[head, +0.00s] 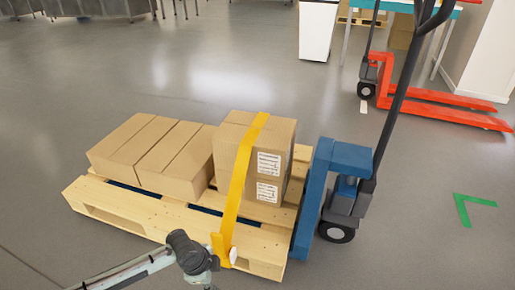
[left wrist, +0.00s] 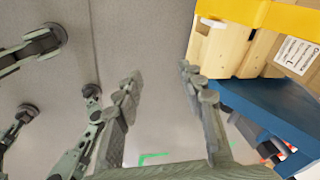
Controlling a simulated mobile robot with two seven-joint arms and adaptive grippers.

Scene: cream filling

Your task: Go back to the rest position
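My left arm (head: 135,272) enters the head view at the bottom left, its dark joint (head: 188,250) in front of the pallet's near edge; its fingers cannot be made out there. In the left wrist view my left gripper (left wrist: 160,75) has its two fingers spread, with only grey floor between them. It is open and empty, apart from the pallet. A yellow strap (head: 243,170) runs over the taller carton (head: 230,140) and down the near side of the wooden pallet (head: 150,215). A small white piece shows by its lower end. My right gripper is not seen.
Two lower cartons (head: 150,150) lie on the pallet's left part. A blue pallet jack (head: 335,185) stands at its right end. A red pallet jack (head: 440,105) and a white bin (head: 318,30) stand farther back. A green floor mark (head: 464,208) lies right. Floor at left is clear.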

